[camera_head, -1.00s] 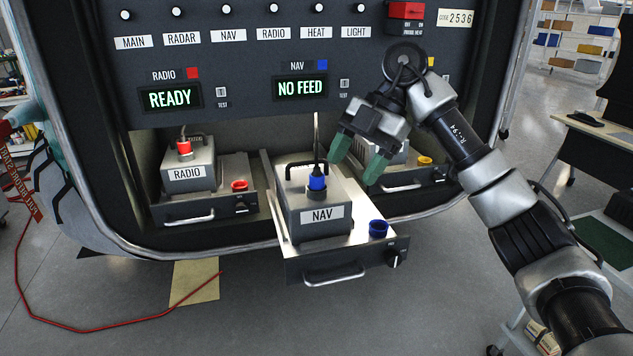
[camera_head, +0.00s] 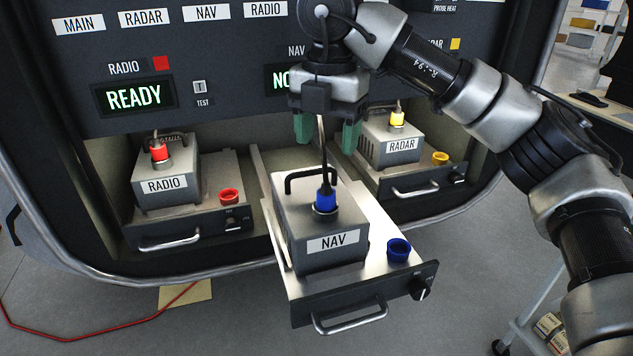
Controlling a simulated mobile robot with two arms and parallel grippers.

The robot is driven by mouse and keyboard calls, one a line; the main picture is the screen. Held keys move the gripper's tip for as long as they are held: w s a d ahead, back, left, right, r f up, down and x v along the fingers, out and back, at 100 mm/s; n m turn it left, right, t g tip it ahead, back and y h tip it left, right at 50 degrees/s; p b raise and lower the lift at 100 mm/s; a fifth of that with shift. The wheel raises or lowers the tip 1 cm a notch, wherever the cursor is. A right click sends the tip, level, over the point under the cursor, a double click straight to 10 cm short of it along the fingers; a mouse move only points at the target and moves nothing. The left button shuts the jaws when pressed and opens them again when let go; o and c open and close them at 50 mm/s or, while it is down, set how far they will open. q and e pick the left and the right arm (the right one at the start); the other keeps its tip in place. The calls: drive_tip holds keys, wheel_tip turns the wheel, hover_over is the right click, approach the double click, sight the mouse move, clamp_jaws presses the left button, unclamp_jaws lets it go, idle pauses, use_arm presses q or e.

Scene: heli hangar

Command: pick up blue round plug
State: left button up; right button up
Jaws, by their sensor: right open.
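The blue round plug (camera_head: 325,198) sits upright in a socket on top of the grey NAV box (camera_head: 295,225), with a dark cable rising from it. The box stands on a pulled-out drawer (camera_head: 365,283). A blue round socket (camera_head: 398,249) is on the drawer to the right of the box. My right gripper (camera_head: 327,138) is open and empty, with green fingertips pointing down. It is above the plug, apart from it, and the plug's cable passes up between the fingers. My left gripper is not in view.
The RADIO box (camera_head: 165,187) with a red plug stands to the left, and the RADAR box (camera_head: 388,145) with a yellow plug to the right, each on a drawer. The label panel (camera_head: 220,60) rises close behind my right gripper. Open floor lies in front.

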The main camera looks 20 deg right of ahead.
sight(327, 183)
wheel_tip(327, 183, down, 2)
drive_tip(key=shift+w+f, duration=0.1)
drive_tip(key=shift+w, duration=0.05)
drive_tip(key=shift+s+f, duration=0.15)
drive_tip(key=shift+f, duration=0.4)
drive_tip(key=shift+s+f, duration=0.15)
drive_tip(key=shift+f, duration=0.7)
drive_tip(key=shift+f+p, duration=0.3)
drive_tip(key=shift+p, duration=0.05)
wheel_tip(327, 183, down, 4)
drive_tip(key=shift+r+p, duration=0.2)
drive_tip(key=shift+p, duration=0.4)
drive_tip(key=shift+f, duration=0.7)
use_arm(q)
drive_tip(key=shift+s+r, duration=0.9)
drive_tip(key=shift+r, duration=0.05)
use_arm(e)
drive_tip(key=c, duration=1)
drive_tip(key=shift+r, duration=0.1)
